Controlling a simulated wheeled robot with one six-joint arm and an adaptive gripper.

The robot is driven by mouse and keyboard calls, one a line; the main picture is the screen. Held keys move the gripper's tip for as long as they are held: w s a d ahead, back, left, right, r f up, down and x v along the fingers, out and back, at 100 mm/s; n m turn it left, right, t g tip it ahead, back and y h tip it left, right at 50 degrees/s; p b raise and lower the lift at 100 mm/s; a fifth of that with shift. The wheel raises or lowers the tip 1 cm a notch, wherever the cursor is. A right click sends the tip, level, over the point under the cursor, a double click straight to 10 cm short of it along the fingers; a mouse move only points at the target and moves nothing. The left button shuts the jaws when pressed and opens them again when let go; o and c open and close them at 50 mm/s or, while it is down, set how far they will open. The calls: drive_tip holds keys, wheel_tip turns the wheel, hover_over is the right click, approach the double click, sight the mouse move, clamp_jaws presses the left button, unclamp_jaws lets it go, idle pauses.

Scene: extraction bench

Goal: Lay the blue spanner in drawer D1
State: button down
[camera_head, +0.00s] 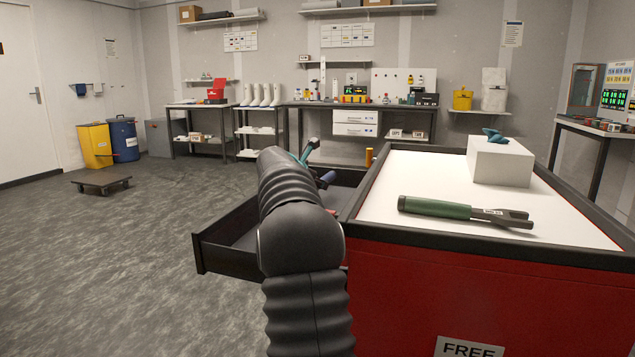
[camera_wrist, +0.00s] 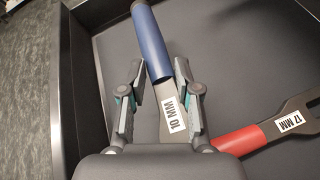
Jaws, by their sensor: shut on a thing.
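The blue spanner (camera_wrist: 152,42), with a blue handle and a "10 MM" label, is between the fingers of my gripper (camera_wrist: 160,84), which is shut on it. In the head view the end of its blue handle (camera_head: 328,178) shows beside my gripper (camera_head: 308,158). The open dark drawer (camera_head: 225,254) extends left from the red cabinet, and my gripper is over it. The wrist view shows the grey drawer floor (camera_wrist: 235,65) below. I cannot tell whether the spanner touches the floor. My arm hides part of the drawer, and no D1 label is readable.
A red-handled spanner (camera_wrist: 240,140) labelled "17 MM" lies in the drawer, right of my gripper. A green-handled spanner (camera_head: 440,208) and a white block (camera_head: 500,165) with a teal object on it are on the cabinet top. A low trolley (camera_head: 102,182) stands on the floor left.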

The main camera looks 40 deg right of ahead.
drive_tip(key=shift+f, duration=0.1)
drive_tip(key=c, duration=0.8)
unclamp_jaws()
drive_tip(key=shift+o, duration=0.2)
drive_tip(key=shift+r, duration=0.2)
drive_tip(key=v, duration=1.2)
drive_tip(key=shift+r, duration=0.4)
